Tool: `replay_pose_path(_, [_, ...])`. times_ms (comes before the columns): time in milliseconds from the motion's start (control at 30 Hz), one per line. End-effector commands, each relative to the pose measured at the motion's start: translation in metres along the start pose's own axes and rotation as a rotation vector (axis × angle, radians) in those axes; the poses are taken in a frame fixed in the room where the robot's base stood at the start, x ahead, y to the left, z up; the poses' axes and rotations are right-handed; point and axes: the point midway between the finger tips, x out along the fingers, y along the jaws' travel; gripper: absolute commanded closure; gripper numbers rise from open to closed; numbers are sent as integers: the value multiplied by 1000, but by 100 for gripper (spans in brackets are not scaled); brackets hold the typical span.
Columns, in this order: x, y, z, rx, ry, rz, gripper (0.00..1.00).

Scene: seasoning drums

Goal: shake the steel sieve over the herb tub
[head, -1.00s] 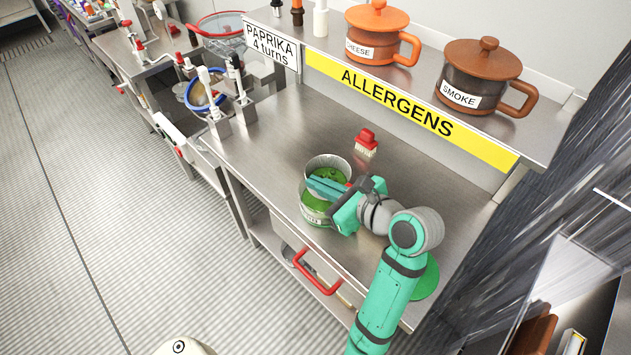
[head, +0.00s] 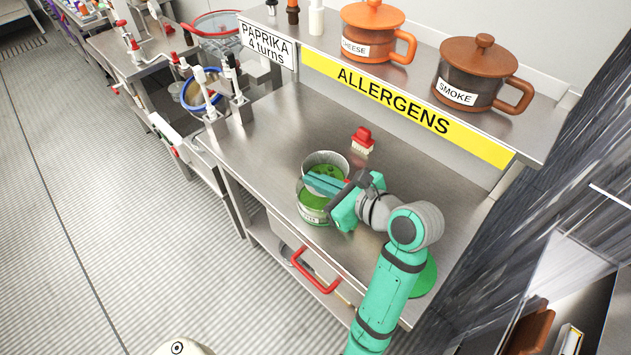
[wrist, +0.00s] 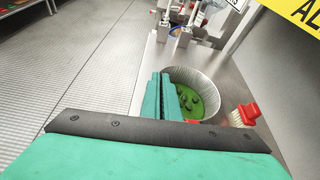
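The steel sieve (head: 325,160) is a round metal bowl with green herbs in it. It sits at the top of the herb tub (head: 312,216), a clear labelled tub with green contents; I cannot tell whether they touch. In the wrist view the sieve (wrist: 208,78) lies just beyond and right of my fingers, with green clumps inside. My gripper (head: 322,184) reaches in from the right, its teal fingers close together at the sieve. In the wrist view the fingers (wrist: 160,97) look shut at the sieve's near left side; the gripped part is hidden.
A red-handled brush (head: 362,141) stands behind the sieve. A green disc (head: 425,277) lies at the counter's right front. The shelf above holds a cheese pot (head: 372,32) and a smoke pot (head: 478,72). The counter left of the tub is clear.

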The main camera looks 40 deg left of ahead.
Motion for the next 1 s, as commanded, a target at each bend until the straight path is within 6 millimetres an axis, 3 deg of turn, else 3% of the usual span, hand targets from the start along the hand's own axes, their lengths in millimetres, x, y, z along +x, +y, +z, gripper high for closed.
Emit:
replay_pose_path(533, [-18, -4, 43, -3, -1, -2, 100])
replay_pose_path(1000, [-20, -5, 46, 0, 0, -3, 100])
